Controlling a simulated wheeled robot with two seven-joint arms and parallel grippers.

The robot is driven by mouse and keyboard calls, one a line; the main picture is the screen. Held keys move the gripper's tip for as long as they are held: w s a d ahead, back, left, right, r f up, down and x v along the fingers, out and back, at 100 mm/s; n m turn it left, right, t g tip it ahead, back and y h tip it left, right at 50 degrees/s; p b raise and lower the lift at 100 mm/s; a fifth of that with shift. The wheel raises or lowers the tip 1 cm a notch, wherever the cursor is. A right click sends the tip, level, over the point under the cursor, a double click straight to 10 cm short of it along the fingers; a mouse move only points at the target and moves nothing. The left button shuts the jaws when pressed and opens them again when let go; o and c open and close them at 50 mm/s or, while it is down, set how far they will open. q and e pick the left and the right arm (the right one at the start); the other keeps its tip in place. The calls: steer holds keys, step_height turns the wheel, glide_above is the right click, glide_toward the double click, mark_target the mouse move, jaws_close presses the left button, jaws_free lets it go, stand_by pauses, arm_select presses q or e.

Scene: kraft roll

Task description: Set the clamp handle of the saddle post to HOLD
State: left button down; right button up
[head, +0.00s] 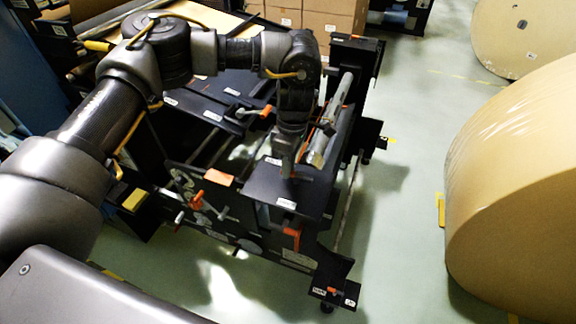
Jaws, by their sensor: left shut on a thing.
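My left gripper (287,168) points down at the black plate (262,188) on the near right part of the dark machine frame. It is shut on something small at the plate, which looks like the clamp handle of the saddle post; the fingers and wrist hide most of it. I cannot read any HOLD mark or tell the handle's setting. An orange lever (292,238) hangs at the plate's front edge, apart from the gripper. My right gripper is not in view.
A grey shaft (329,128) lies just right of the gripper. More orange handles (196,200) sit on the frame's near side. A large kraft roll (515,190) stands at right, with clear floor between. Cardboard boxes (318,20) stand behind.

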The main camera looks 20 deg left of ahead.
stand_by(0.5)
arm_select(q)
steer(key=c, duration=1.3)
jaws_free()
steer(key=shift+c, duration=0.2)
steer(key=shift+r, duration=0.15)
step_height(320, 180, up, 10)
steer(key=w+b, duration=0.1)
steer(key=w, duration=0.1)
steer(key=shift+d+r, duration=0.2)
steer(key=shift+w, duration=0.1)
